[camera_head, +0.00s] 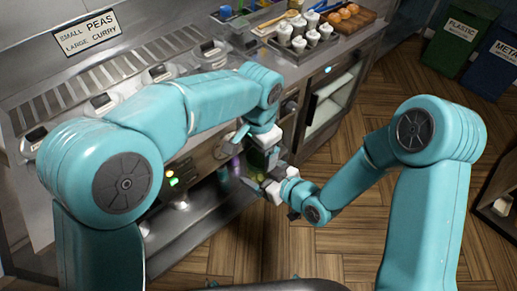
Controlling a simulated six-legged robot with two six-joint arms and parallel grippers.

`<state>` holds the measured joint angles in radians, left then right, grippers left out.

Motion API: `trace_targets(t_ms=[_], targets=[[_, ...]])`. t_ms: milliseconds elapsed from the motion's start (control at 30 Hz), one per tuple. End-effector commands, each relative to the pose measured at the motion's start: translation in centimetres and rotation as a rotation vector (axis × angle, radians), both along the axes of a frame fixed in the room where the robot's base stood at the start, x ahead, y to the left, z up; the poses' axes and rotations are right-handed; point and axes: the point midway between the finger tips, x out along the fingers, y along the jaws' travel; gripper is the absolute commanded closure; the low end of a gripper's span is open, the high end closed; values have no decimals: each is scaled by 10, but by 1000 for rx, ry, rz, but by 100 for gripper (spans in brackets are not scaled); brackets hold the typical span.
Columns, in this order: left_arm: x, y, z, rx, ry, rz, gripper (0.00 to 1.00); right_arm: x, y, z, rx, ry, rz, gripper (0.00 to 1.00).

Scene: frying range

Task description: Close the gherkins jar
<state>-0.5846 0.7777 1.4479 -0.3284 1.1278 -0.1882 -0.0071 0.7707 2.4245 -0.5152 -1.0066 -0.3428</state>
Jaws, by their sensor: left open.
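A small greenish thing (254,164), probably the gherkins jar, shows between my two grippers in front of the range. It is largely hidden, and I cannot make out its lid. My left gripper (260,150) points down from above, open, close over the greenish thing. My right gripper (263,180) comes in from the lower right, close beside it. Its fingers are small and partly overlapped, so I cannot tell whether they touch or hold the jar.
The steel frying range (190,235) runs along the left, with lit buttons on its front. Several white cups (299,42) and a wooden tray of round brown food (349,17) stand on the far counter. Bins (458,38) stand at the back right. The wooden floor (345,255) is clear.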

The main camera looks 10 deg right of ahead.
Motion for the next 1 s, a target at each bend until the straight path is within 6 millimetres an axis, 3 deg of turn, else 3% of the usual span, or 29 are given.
trace_targets(t_ms=[33,167,267,500,700,833,1000], targets=[[-2,-1,-7,3,10,3,7,4,3,10,7,-36,8,99],[6,-3,4,-30,-18,107,7,4,3,10,8,-35,9,99],[6,-4,13,-30,-11,288,7,3,3,9,7,-32,10,99],[6,-4,44,-20,13,922,7,2,2,7,7,-25,5,99],[4,-3,64,-5,26,1348,7,2,1,6,6,-21,3,99],[3,-3,71,3,30,1503,7,2,1,5,7,-19,3,99],[2,-3,74,8,31,1575,7,2,1,5,6,-20,2,99]])
